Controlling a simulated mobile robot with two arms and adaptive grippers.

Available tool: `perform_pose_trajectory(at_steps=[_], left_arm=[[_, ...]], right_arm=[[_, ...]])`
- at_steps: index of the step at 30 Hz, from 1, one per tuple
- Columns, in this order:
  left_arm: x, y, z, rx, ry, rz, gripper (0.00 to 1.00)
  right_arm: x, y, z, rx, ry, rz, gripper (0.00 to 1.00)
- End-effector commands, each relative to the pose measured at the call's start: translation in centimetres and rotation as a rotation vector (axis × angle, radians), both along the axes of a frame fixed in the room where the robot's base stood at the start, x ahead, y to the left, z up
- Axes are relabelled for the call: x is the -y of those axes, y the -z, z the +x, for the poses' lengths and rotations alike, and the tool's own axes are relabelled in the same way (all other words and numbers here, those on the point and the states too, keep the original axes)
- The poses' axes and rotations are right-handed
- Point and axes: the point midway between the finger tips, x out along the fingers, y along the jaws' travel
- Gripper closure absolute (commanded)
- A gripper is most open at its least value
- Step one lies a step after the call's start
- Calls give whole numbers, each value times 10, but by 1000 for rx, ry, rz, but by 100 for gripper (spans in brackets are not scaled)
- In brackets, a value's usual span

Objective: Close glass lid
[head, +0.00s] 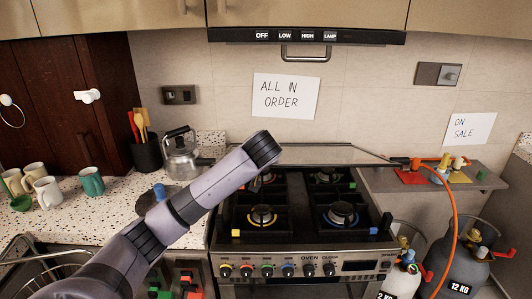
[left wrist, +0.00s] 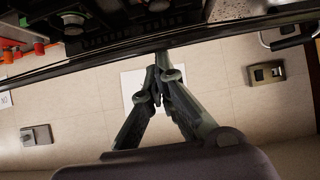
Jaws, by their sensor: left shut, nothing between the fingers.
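The glass lid (head: 345,154) shows as a clear panel with a thin dark rim, raised along the back of the stove (head: 300,262). The burners below are uncovered. My left arm reaches in from the lower left over the stove's left side. Its gripper is mostly hidden behind the arm's end in the head view. In the left wrist view, my left gripper (left wrist: 158,75) is shut and empty. Its tips are close to a long dark edge, probably the lid's rim; I cannot tell whether they touch. My right gripper is not in view.
A kettle (head: 181,153) and utensil holder (head: 146,153) stand left of the stove, with several mugs further left. An orange hose (head: 454,220) hangs from the right shelf toward gas cylinders (head: 460,262). The range hood (head: 306,37) is above.

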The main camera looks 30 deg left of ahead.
Motion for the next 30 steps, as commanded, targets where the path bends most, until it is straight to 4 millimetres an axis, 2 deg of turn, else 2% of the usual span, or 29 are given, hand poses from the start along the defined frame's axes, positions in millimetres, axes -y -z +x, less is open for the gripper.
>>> perform_pose_trajectory(at_steps=[1, 7, 13, 18, 24, 25, 30], left_arm=[[3, 31, -4, 19, 1, 16, 100], [11, 82, -17, 116, 1, 82, 100], [17, 123, -26, 200, -1, 136, 100], [19, 147, -29, 211, -2, 141, 100], [20, 166, -31, 210, -1, 142, 100], [20, 160, -31, 212, -2, 143, 100], [20, 160, -30, 210, -2, 143, 100]], right_arm=[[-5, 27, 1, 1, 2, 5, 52], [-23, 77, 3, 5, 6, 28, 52], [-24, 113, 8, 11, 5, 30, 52], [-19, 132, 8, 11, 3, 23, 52], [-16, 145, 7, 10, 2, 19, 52], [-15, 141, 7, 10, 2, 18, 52], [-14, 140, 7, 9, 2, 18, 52]])
